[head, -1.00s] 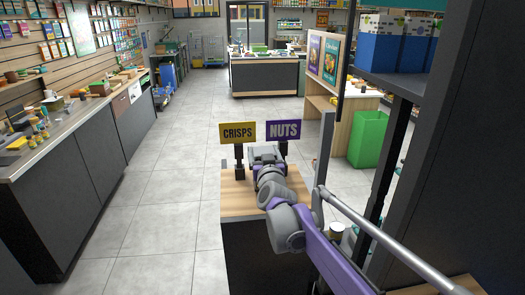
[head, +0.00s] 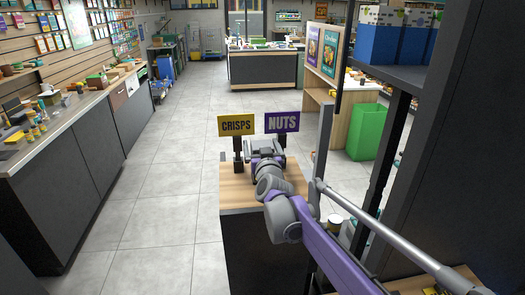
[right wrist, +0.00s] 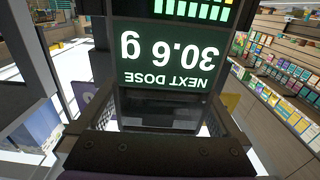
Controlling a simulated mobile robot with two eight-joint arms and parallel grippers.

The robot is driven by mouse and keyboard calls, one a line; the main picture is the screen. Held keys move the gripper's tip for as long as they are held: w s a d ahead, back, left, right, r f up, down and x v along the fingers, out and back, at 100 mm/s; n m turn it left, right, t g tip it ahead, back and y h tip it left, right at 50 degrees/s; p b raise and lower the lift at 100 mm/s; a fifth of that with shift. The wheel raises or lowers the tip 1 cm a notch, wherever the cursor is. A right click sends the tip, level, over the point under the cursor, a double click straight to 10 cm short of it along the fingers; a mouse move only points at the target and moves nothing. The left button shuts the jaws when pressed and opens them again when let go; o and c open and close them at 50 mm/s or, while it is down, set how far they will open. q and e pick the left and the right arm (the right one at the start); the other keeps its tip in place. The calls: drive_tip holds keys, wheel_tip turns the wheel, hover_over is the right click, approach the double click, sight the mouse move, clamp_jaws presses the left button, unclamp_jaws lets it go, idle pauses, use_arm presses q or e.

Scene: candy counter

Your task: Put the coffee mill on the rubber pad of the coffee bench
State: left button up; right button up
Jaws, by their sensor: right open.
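My right gripper (head: 265,148) is above the wooden-topped stand (head: 236,197), just in front of the CRISPS and NUTS signs. In the right wrist view its open jaws (right wrist: 160,118) stand on either side of a dark device with a lit display (right wrist: 165,62), which looks like the coffee mill. The display appears upside down and reads NEXT DOSE 30.6 g. I cannot tell whether the jaws touch the device. In the head view my arm hides it. I cannot make out the coffee bench or its rubber pad. My left gripper is not in view.
The CRISPS sign (head: 237,125) and NUTS sign (head: 282,122) stand at the stand's far edge. A dark shelf post (head: 390,150) rises close on the right. A long counter (head: 70,165) with goods runs along the left. The tiled floor (head: 165,195) between is clear.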

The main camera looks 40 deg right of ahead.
drive_tip(key=b+v, duration=0.2)
drive_tip(key=v, duration=1)
drive_tip(key=x, duration=0.5)
drive_tip(key=r+x, duration=0.1)
drive_tip(key=x, duration=0.1)
drive_tip(key=shift+w+d, duration=0.1)
drive_tip(key=shift+d, duration=0.15)
drive_tip(key=p+x, duration=0.1)
drive_tip(key=x, duration=0.3)
drive_tip(key=shift+w+a+r, duration=0.15)
drive_tip(key=shift+w+d, duration=0.25)
drive_tip(key=shift+w, duration=0.2)
drive_tip(key=shift+s, duration=0.1)
drive_tip(key=shift+c, duration=0.9)
clamp_jaws()
